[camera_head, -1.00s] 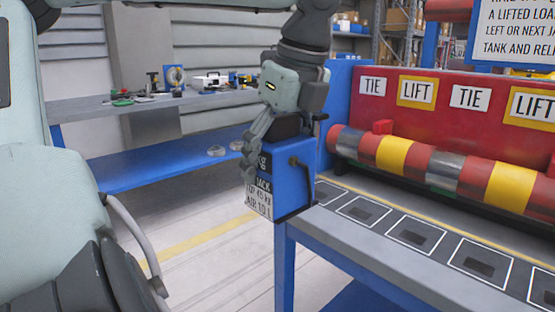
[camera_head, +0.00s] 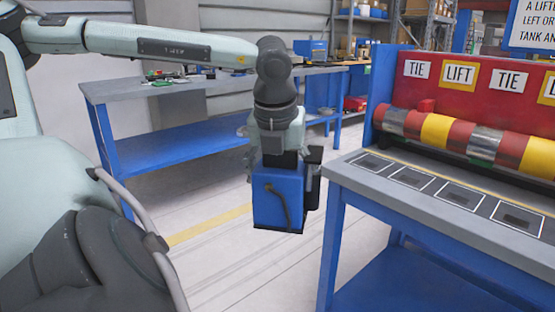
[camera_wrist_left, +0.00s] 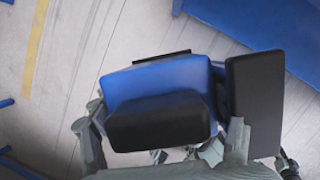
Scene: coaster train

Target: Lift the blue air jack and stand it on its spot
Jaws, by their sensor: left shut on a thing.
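The blue air jack (camera_head: 279,200) hangs upright in the head view, clear of the floor, in the gap left of the near bench. My left gripper (camera_head: 277,158) is shut on its top, pointing down. In the left wrist view the blue jack body (camera_wrist_left: 165,78) shows with a black block on top and a black plate at its right, between the fingers of my left gripper (camera_wrist_left: 160,140). On the near bench, several white-outlined spots (camera_head: 411,178) with dark centres lie in a row, and those in view are empty. My right gripper is not in view.
The near bench (camera_head: 365,200) has a grey top edge and blue legs. Behind its spots are a red-yellow-grey roller (camera_head: 437,131) and a red panel with TIE and LIFT signs. A blue workbench (camera_head: 165,157) stands behind, with open floor between.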

